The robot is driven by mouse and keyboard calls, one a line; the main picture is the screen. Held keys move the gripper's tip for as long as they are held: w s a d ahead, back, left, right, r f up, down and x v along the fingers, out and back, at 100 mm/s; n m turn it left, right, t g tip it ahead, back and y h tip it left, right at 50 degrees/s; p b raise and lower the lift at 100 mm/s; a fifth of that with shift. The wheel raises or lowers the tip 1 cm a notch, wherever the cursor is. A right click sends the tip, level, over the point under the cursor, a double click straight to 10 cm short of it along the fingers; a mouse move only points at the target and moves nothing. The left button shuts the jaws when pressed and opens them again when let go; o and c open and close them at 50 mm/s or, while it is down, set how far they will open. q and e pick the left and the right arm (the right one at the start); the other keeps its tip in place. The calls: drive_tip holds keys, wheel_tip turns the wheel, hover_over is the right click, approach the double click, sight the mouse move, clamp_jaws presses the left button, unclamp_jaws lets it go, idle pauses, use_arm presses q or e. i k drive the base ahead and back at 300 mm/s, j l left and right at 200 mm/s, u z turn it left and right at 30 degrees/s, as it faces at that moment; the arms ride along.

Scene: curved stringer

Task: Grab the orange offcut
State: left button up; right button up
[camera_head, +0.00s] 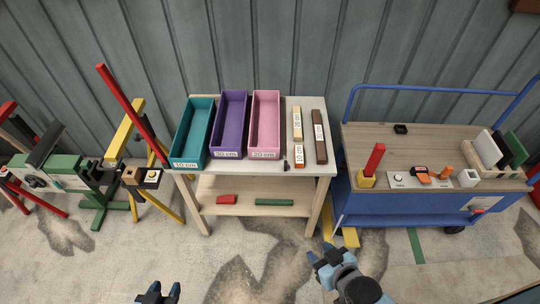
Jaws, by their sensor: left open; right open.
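A short orange piece (299,155) with a white label reading about 10 cm lies at the right part of the white-topped table, just in front of a light wood strip (297,121). A brown strip (319,143) lies to its right. My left gripper (157,291) is open at the bottom edge, low in front of the table and far from the orange piece. My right gripper (322,256) is open, in front of the table's right leg, apart from everything on the tabletop. Both grippers appear empty.
Teal (193,134), purple (230,125) and pink (265,125) bins fill the table's left and middle. A red block (227,199) and a green bar (274,202) lie on the lower shelf. A blue cart (390,209) stands right, sawhorse-like stands left.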

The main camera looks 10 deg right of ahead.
sight(299, 153)
drive_tip(key=l+u, duration=0.2)
drive_tip(key=u, duration=0.55)
drive_tip(key=l+u, duration=0.3)
drive_tip(key=l, duration=0.25)
drive_tip(key=k+l+u, duration=0.15)
drive_tip(key=l+u, duration=0.15)
drive_tip(key=l, duration=0.2)
